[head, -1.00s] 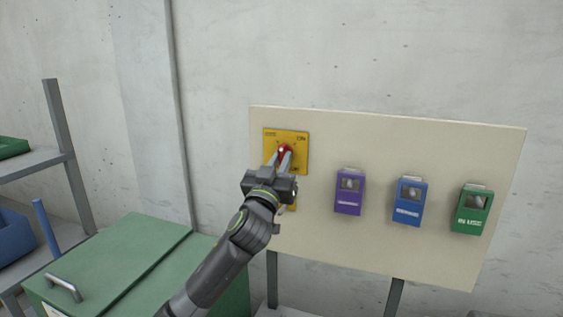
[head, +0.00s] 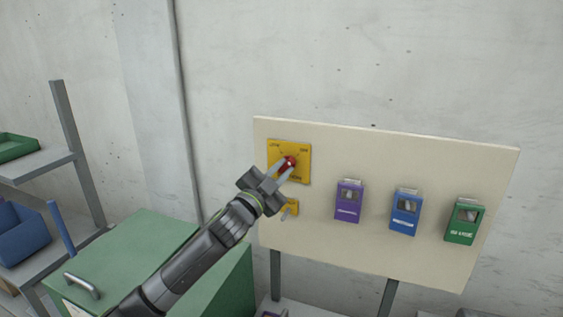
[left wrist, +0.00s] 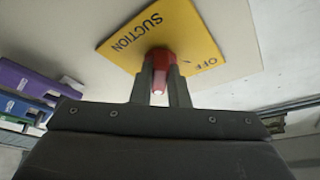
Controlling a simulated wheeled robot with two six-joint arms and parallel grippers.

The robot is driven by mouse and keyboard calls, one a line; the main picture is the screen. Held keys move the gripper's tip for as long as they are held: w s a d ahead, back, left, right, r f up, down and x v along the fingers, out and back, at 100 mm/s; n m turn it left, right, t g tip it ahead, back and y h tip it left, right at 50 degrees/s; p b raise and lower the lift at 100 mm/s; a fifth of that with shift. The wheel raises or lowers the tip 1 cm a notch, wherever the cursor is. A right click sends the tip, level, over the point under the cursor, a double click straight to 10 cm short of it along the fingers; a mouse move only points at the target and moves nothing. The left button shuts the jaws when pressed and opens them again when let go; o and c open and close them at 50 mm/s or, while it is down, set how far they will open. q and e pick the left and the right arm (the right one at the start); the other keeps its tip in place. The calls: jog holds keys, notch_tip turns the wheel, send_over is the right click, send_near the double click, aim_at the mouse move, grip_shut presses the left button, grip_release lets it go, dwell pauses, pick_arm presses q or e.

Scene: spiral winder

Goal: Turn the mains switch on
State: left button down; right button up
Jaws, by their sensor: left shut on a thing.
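The switch is a red rotary handle (head: 290,162) on a square yellow plate (head: 276,149) at the board's upper left. In the left wrist view, the red handle (left wrist: 160,60) stands out from the yellow plate (left wrist: 187,25), which reads SUCTION and OFF. My left gripper (head: 281,169) is shut on the red handle, with one finger on each side of it. It also shows in the left wrist view (left wrist: 160,88). Part of the handle is hidden between the fingers. My right gripper is not in view.
A smaller yellow plate with a grey lever (head: 287,212) sits just below. Purple (head: 348,204), blue (head: 404,214) and green (head: 464,225) boxes hang to the right on the cream board (head: 400,155). A green cabinet (head: 135,248) and a shelf (head: 40,164) stand left.

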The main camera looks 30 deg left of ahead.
pick_arm(q)
jog(key=shift+m+p, duration=0.3)
jog(key=shift+m, duration=0.1)
jog(key=c, duration=1.4)
grip_release()
jog(key=shift+s, duration=0.1)
